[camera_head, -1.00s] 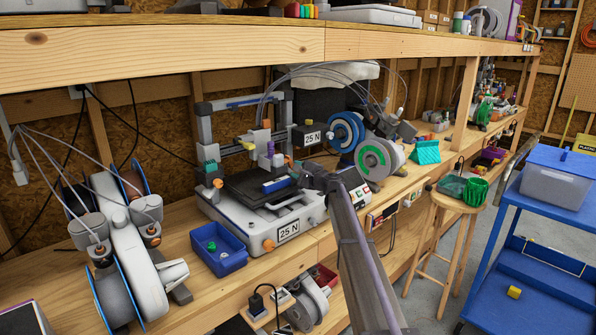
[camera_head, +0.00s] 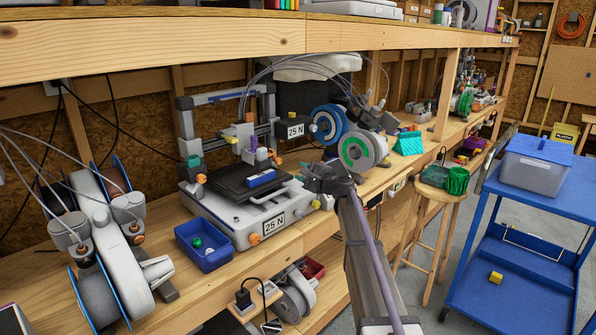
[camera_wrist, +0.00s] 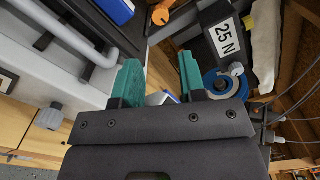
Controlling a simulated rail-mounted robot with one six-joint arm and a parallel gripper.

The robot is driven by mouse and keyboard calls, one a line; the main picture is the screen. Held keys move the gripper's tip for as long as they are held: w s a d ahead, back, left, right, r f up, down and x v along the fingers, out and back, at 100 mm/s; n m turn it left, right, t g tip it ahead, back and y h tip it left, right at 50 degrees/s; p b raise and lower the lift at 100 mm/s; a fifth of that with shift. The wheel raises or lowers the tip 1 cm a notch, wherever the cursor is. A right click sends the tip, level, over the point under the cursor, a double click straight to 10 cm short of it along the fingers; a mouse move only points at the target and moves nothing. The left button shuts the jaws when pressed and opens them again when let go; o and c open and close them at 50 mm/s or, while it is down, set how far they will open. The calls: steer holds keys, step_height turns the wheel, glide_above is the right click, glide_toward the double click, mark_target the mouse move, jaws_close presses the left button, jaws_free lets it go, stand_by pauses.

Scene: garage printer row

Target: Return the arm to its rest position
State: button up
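My gripper (camera_wrist: 160,85) shows in the wrist view with its two teal fingers apart and nothing held between them. In the head view, my arm reaches up from the bottom, and its end (camera_head: 332,178) is in front of the printer's right front corner; the fingers are hard to make out there. The printer (camera_head: 250,215), marked 25 N, stands on the bench with a dark bed and a blue object (camera_head: 260,179) on it. Part of the printer also shows at the left of the wrist view, beside the fingers.
A blue bin (camera_head: 204,246) with small parts stands left of the printer. Spools (camera_head: 362,151) stand behind and right of my gripper. A stool (camera_head: 436,205) with green baskets and a blue cart (camera_head: 520,245) with a lidded tub are to the right. A wooden shelf (camera_head: 370,38) runs overhead.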

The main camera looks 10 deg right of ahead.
steer(key=s+a+f+n+g+h+p, duration=0.1)
steer(key=s+a+f+n+g, duration=0.25)
steer(key=s, duration=0.55)
steer(key=s+a+f+n+g+h, duration=0.1)
steer(key=s+a+f+n+g, duration=0.1)
steer(key=s+f+n+g, duration=0.45)
steer(key=s+a+f+n+g+h+p, duration=0.1)
steer(key=s+a+f+n, duration=0.15)
steer(key=s, duration=0.75)
steer(key=s+n+g+h+p, duration=0.2)
steer(key=s+n+g+h, duration=0.2)
steer(key=s, duration=1.7)
steer(key=shift+s+h+p, duration=0.35)
steer(key=shift+h+p, duration=0.05)
steer(key=shift+h, duration=0.9)
